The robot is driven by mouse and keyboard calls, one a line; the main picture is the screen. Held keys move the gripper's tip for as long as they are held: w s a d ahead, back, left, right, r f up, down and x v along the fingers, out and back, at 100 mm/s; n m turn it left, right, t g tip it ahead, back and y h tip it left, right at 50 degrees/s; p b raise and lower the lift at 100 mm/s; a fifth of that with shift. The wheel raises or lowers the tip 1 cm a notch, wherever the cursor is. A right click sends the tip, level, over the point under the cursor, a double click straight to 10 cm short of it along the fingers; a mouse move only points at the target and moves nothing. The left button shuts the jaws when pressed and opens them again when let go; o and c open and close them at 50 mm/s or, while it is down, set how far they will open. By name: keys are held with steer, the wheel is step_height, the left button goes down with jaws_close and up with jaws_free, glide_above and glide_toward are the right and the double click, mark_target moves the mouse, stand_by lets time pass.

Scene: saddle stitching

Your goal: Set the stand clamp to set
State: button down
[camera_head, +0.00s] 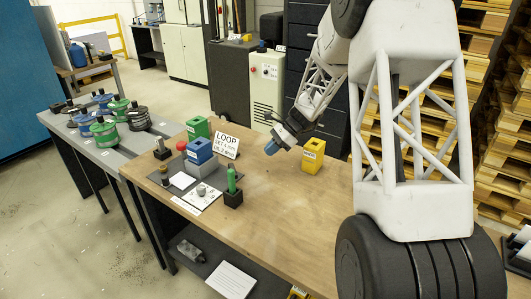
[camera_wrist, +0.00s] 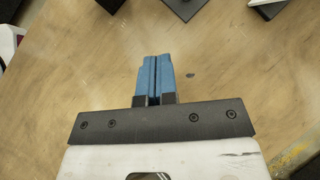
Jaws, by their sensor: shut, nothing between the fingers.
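I cannot tell for sure which thing is the stand clamp. A white plate with a grey round knob (camera_head: 201,190) lies on a dark mat at the left part of the wooden table, in front of a blue block (camera_head: 199,151). Any marking on the plate is too small to read. My gripper (camera_head: 271,148) is over the table, to the right of the LOOP sign and left of the yellow block. In the wrist view its blue fingers (camera_wrist: 154,78) are together, with nothing between them, above bare wood.
On the wooden table (camera_head: 265,215) stand a green block (camera_head: 197,128), a LOOP sign (camera_head: 226,145), a yellow block (camera_head: 313,156) and a green bottle in a black holder (camera_head: 233,190). A grey side table (camera_head: 105,155) holds several spools. The table's middle is clear.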

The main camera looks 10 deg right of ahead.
steer(key=x, duration=0.8)
steer(key=shift+s+a+f, duration=0.1)
steer(key=shift+f, duration=0.05)
steer(key=a, duration=0.3)
steer(key=shift+s+f, duration=0.15)
steer(key=shift+f, duration=0.05)
steer(key=shift+s+a, duration=0.1)
steer(key=shift+a, duration=0.6)
steer(key=shift+a, duration=0.1)
steer(key=shift+s+a+m+t, duration=0.2)
steer(key=shift+a+m+t, duration=0.2)
steer(key=shift+a+m, duration=0.1)
steer(key=shift+s+a+m+t, duration=0.25)
steer(key=shift+a+m+t, duration=0.15)
steer(key=shift+m+t, duration=0.35)
steer(key=shift+a, duration=0.1)
